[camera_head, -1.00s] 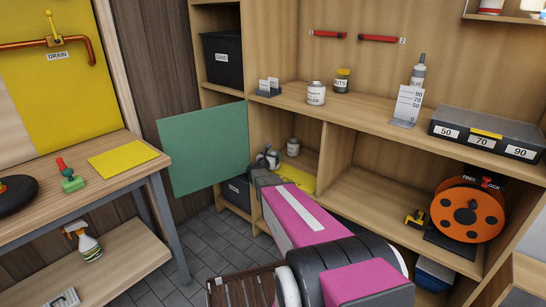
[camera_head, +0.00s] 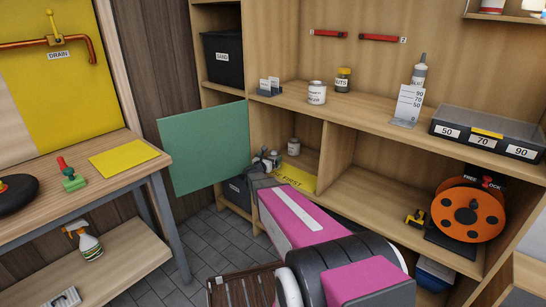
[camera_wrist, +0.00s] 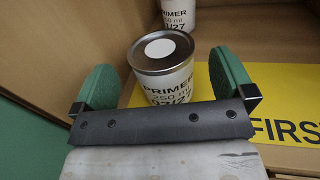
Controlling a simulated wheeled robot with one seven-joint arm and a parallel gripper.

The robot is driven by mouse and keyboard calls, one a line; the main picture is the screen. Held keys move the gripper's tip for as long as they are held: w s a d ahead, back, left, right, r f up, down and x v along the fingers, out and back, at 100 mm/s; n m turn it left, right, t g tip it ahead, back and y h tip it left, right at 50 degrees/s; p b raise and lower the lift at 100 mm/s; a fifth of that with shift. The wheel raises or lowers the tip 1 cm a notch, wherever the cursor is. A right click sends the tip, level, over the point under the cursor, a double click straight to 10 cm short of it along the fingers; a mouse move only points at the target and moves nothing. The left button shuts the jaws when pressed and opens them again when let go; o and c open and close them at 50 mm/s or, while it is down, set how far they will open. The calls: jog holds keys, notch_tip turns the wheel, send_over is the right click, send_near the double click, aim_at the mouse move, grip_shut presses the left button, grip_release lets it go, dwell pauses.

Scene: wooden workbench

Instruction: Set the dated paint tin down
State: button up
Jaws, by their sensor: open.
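A white paint tin (camera_wrist: 163,78) with a grey lid stands upright between the fingers of my gripper (camera_wrist: 168,88) in the wrist view. Its label reads PRIMER, 250 ml and a partly hidden date. My gripper's green pads are spread, with a visible gap on the tin's right. The tin's base is hidden behind my gripper. A second primer tin (camera_wrist: 188,14), dated 1/27 as far as shows, stands behind it, and also shows in the head view (camera_head: 293,147). My gripper (camera_head: 267,158) is in the lower left shelf bay. A yellow strip (camera_wrist: 270,90) reading FIRST lies there.
The open green door (camera_head: 203,150) stands left of the bay. The bay's divider (camera_head: 329,155) is to the right. The shelf above holds another tin (camera_head: 317,93), a jar (camera_head: 343,80) and a grey tray (camera_head: 487,125). An orange reel (camera_head: 468,210) sits in the right bay.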

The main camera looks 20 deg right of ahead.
jog(key=s+a+f+n+g+y, duration=0.1)
jog(key=s+a+n+y, duration=0.65)
jog(key=n, duration=0.75)
jog(key=s+a+f+n+g+y, duration=0.1)
jog(key=s+a+n+y, duration=0.4)
jog(key=a+n+y, duration=0.65)
jog(key=s+d+f+n+g+h, duration=0.1)
jog(key=s+d+n+g+h, duration=0.2)
jog(key=s+n, duration=0.6)
jog(key=s+d+f+n+g+h, duration=0.1)
jog(key=s+d+n+g+h, duration=0.1)
jog(key=s+n+g, duration=0.5)
jog(key=s+n+h, duration=0.1)
jog(key=s+n, duration=0.1)
jog(key=s, duration=0.2)
jog(key=shift+d+f+g, duration=0.2)
jog(key=shift+d+g, duration=0.2)
